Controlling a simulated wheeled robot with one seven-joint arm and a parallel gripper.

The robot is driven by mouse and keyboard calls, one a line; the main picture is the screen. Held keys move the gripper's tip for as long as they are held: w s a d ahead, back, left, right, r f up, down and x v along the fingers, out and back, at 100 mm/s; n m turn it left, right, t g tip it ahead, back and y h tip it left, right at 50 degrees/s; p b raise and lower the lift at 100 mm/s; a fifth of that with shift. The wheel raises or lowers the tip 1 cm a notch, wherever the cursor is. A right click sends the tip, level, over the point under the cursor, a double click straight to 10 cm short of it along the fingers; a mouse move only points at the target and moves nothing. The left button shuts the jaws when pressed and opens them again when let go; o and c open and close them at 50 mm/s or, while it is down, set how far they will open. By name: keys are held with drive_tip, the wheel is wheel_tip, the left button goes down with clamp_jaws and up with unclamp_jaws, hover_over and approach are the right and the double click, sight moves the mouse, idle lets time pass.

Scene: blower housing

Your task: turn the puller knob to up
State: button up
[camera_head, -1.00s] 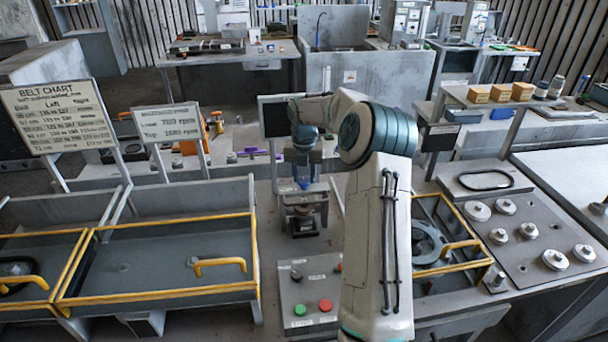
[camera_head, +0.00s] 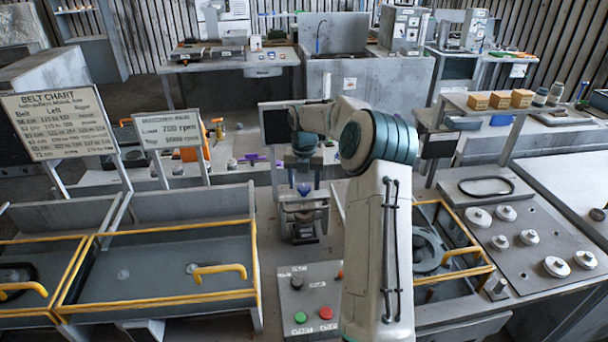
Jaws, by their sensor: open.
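A grey control panel (camera_head: 308,300) stands on the bench in front of my arm. It carries a dark knob (camera_head: 297,283) at its upper left, a green button (camera_head: 300,318) and a red button (camera_head: 326,313). A second, orange and dark control (camera_head: 340,274) at its upper right is partly hidden by my arm. The labels are too small to read, so I cannot tell which control is the puller knob or where it points.
Yellow-framed guards with handles (camera_head: 220,270) lie to the left. A yellow-framed opening (camera_head: 428,250) with a round housing is right of my arm. A plate with several pulleys (camera_head: 530,238) lies further right. Signs (camera_head: 172,131) stand at the left.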

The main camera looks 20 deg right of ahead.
sight(304, 186)
wheel_tip(304, 186, up, 14)
drive_tip(key=b, duration=0.2)
drive_tip(key=shift+a+f, duration=0.1)
idle(0.5)
